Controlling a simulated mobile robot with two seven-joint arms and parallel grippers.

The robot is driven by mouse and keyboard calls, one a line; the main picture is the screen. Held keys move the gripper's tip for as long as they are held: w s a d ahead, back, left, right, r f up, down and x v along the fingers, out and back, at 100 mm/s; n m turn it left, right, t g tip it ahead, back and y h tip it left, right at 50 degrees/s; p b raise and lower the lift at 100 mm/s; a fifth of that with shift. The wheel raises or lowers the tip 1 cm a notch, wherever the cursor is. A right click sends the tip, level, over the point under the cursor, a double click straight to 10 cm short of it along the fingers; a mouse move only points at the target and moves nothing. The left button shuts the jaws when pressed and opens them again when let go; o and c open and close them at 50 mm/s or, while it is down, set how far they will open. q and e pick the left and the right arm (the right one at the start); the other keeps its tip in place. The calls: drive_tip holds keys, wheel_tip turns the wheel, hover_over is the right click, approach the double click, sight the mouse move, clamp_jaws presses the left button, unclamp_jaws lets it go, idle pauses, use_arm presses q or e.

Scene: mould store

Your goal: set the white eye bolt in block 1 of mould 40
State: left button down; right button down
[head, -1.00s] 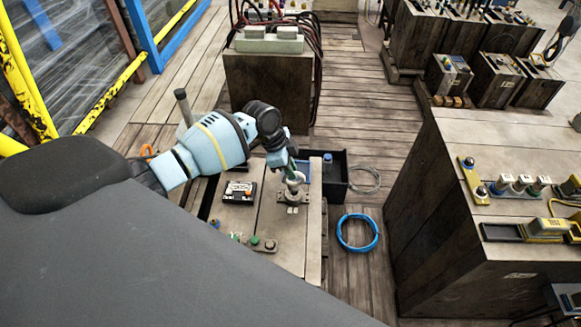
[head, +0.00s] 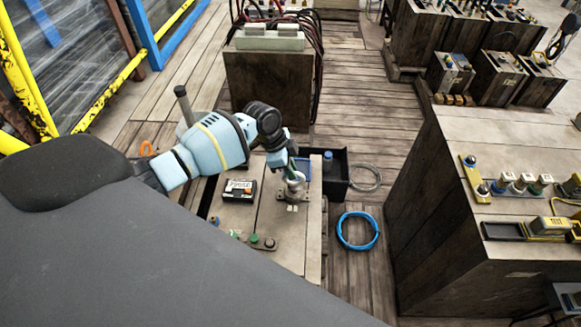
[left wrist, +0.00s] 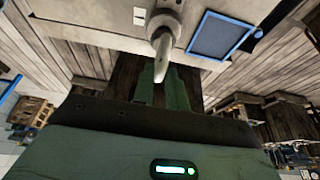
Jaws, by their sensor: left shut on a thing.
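No mould or block number is readable here. My right gripper is out of view.
A black bin (head: 335,178) holds a blue-capped bottle. A blue hose coil (head: 357,231) lies on the planks.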

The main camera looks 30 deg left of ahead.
use_arm(q)
drive_tip(key=shift+f, duration=0.35)
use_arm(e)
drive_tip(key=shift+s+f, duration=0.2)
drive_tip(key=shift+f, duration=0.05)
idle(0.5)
use_arm(q)
drive_tip(key=c, duration=1.5)
unclamp_jaws()
drive_tip(key=shift+o, duration=0.9)
drive_tip(key=shift+f, duration=0.1)
drive_tip(key=v, duration=0.8)
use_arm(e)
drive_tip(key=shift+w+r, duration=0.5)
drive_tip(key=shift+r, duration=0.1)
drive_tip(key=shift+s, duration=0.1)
